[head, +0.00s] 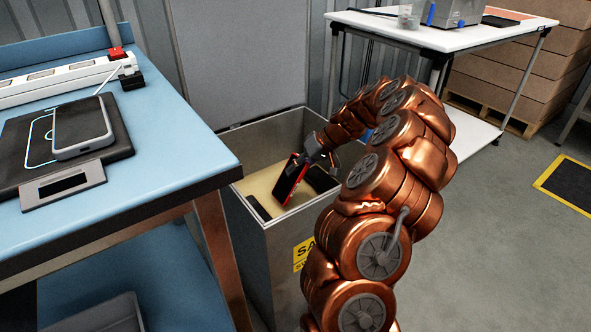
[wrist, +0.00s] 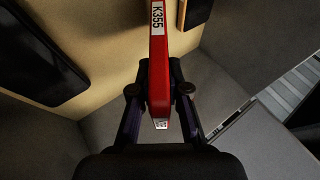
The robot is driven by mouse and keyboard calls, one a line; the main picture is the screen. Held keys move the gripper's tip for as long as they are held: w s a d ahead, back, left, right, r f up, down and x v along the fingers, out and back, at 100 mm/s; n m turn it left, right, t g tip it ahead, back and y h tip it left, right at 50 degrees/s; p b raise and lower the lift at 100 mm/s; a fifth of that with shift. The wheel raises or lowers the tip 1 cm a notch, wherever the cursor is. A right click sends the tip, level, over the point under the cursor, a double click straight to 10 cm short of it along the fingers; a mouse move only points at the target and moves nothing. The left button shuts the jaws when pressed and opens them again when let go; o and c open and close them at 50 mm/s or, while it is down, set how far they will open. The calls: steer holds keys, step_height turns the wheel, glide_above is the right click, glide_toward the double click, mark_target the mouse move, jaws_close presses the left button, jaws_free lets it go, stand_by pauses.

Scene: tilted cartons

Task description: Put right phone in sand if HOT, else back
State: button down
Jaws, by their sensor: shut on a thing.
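My gripper (head: 307,158) is shut on a red-edged phone (head: 289,181) and holds it tilted inside the open metal bin (head: 270,238). In the wrist view the phone (wrist: 158,45) shows its narrow red edge with a white "K355" label between my two fingers (wrist: 160,92). Pale sand (head: 262,182) fills the bin below the rim; I cannot tell if the phone touches it. A grey phone (head: 82,125) lies on a black pad (head: 25,150) on the blue bench. A small display unit (head: 63,186) sits in front of the pad, its reading not legible.
Two dark phones lie in the bin, one at the left (head: 257,207) and one at the right (head: 321,178). A power strip (head: 65,80) with a red switch stands at the bench's back. A white table (head: 440,38) stands behind; the floor at right is mostly clear.

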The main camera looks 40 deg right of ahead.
steer(key=shift+f+b, duration=0.35)
steer(key=shift+f, duration=0.35)
stand_by(0.8)
steer(key=c, duration=1.1)
jaws_free()
steer(key=s+d+r+p, duration=0.1)
steer(key=d+r, duration=0.1)
steer(key=r, duration=0.4)
steer(key=s+d+r+p, duration=0.2)
steer(key=r, duration=0.4)
steer(key=s+d+r+p, duration=0.2)
steer(key=r, duration=0.5)
